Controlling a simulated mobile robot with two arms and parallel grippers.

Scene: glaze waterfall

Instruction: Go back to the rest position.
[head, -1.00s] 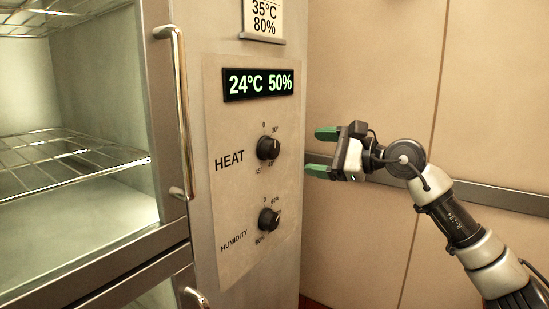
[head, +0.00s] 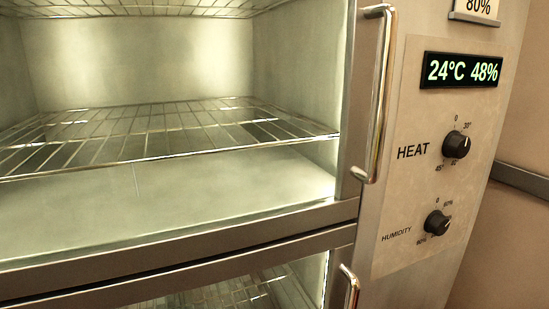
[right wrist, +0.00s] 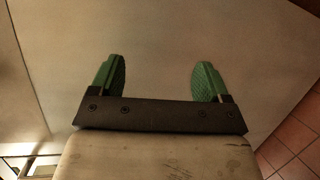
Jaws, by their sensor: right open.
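My right gripper (right wrist: 158,82) shows in the right wrist view with its two green fingers wide apart and nothing between them. A plain pale surface lies beyond the fingers. Neither gripper is in the head view, and my left gripper is not seen at all. The head view shows the steel cabinet's control panel (head: 400,210) at the right, with a heat knob (head: 456,145) and a humidity knob (head: 437,223). The display (head: 460,71) above them reads 24°C 48%.
The cabinet's open upper compartment holds an empty wire shelf (head: 170,135). A vertical chrome handle (head: 380,95) stands out beside the panel, and another handle (head: 350,287) is below. Red floor tiles (right wrist: 290,150) show at the lower right of the right wrist view.

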